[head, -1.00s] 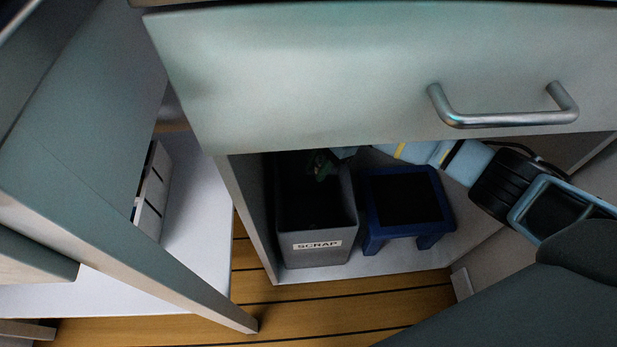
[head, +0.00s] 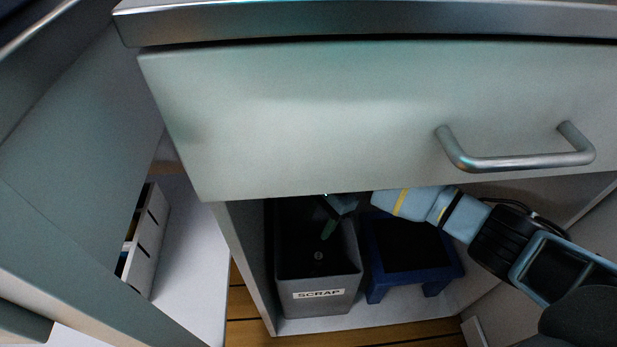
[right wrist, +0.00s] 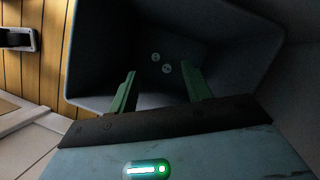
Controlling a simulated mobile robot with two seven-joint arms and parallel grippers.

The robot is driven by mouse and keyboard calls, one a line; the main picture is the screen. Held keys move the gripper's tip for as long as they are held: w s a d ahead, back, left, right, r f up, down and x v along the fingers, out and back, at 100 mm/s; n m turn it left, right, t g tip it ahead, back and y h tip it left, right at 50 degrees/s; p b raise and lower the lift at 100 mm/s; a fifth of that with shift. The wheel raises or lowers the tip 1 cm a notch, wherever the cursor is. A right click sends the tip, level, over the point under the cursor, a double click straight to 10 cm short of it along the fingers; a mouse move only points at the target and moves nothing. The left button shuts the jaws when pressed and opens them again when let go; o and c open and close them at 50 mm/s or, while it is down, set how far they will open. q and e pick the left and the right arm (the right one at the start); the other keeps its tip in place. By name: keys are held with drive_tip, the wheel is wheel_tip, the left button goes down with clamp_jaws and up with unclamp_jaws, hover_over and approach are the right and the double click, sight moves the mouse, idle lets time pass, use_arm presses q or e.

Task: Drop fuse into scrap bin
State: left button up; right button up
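The grey scrap bin (head: 318,294), labelled SCRAP, stands in the cabinet under the drawer. My right gripper (head: 328,229) reaches in from the right, with its green fingers over the bin's mouth. In the right wrist view the fingers (right wrist: 162,72) are apart with nothing between them, pointing into the bin (right wrist: 100,60). A small pale round piece, perhaps the fuse (head: 318,256), shows in the dark bin below the fingers. The right wrist view shows two such round spots (right wrist: 161,63); I cannot tell whether they belong to one piece. My left gripper is out of view.
A blue stool (head: 376,290) stands right of the bin, below my right arm. The drawer front with its handle (head: 515,162) overhangs the cabinet. An open door (head: 90,220) stands at the left, with a white slotted box (head: 148,245) behind it.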

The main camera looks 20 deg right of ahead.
drive_tip(key=p+v, duration=0.2)
drive_tip(key=v, duration=0.5)
drive_tip(key=shift+d+r+p, duration=0.2)
drive_tip(key=shift+r+p, duration=0.2)
drive_tip(key=shift+f, duration=0.1)
idle(0.5)
